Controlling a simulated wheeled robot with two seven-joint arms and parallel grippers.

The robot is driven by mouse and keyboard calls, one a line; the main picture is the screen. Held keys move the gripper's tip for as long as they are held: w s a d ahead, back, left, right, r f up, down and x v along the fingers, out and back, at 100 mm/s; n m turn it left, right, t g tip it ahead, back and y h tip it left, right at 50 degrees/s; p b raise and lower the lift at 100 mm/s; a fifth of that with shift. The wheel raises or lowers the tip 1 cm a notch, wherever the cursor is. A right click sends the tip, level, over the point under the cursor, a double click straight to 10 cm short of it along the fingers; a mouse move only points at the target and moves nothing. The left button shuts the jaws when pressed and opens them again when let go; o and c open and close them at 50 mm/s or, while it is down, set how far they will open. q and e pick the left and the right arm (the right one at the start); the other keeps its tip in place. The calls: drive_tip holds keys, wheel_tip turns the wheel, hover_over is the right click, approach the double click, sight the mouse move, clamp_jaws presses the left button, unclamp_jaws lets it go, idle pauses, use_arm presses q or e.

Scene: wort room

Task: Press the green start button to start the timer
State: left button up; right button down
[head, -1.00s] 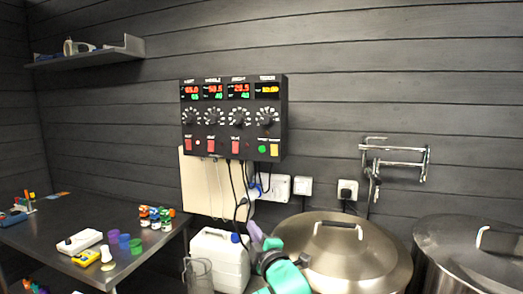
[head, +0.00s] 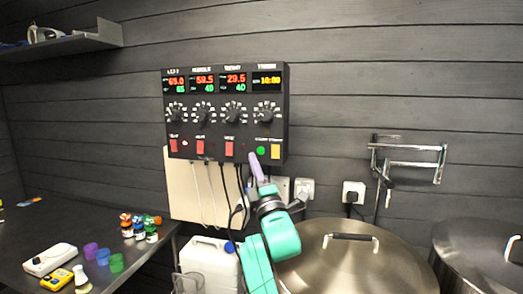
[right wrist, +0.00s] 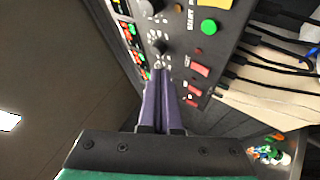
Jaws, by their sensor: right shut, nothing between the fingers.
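The green start button (head: 261,151) sits at the lower right of the black control panel (head: 178,97), beside a yellow button (head: 275,152). The button also shows in the right wrist view (right wrist: 209,27), near the top. The timer display (head: 268,80) above it seems to read 10:00 in yellow. My right gripper (head: 252,157) has its purple fingers shut and empty, pointing up, just beside and below the button in the head view. In the right wrist view the fingertips (right wrist: 160,74) overlap the panel face, left of and below the button; I cannot tell whether they touch. My left gripper is not in view.
Red switches (head: 200,147) and several knobs fill the panel, with cables hanging below. A steel kettle lid (head: 325,262) lies below right, a white canister (head: 208,256) below left. A dark table (head: 60,225) with small items stands left.

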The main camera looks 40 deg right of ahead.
sight(261, 151)
drive_tip(key=w+d, duration=0.4)
drive_tip(key=d, duration=0.1)
drive_tip(key=w+d, duration=0.2)
drive_tip(key=shift+d+f, duration=0.2)
drive_tip(key=shift+f, duration=0.15)
drive_tip(key=shift+w+d+f, duration=0.1)
drive_tip(key=shift+w+d, duration=0.05)
drive_tip(key=shift+d, duration=0.05)
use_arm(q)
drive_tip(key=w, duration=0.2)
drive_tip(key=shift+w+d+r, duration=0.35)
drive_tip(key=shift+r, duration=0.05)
use_arm(e)
drive_tip(key=shift+a, duration=0.15)
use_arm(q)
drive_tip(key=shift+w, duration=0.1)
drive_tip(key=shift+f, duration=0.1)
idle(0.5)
use_arm(e)
drive_tip(key=shift+w+d, duration=0.15)
drive_tip(key=shift+d, duration=0.25)
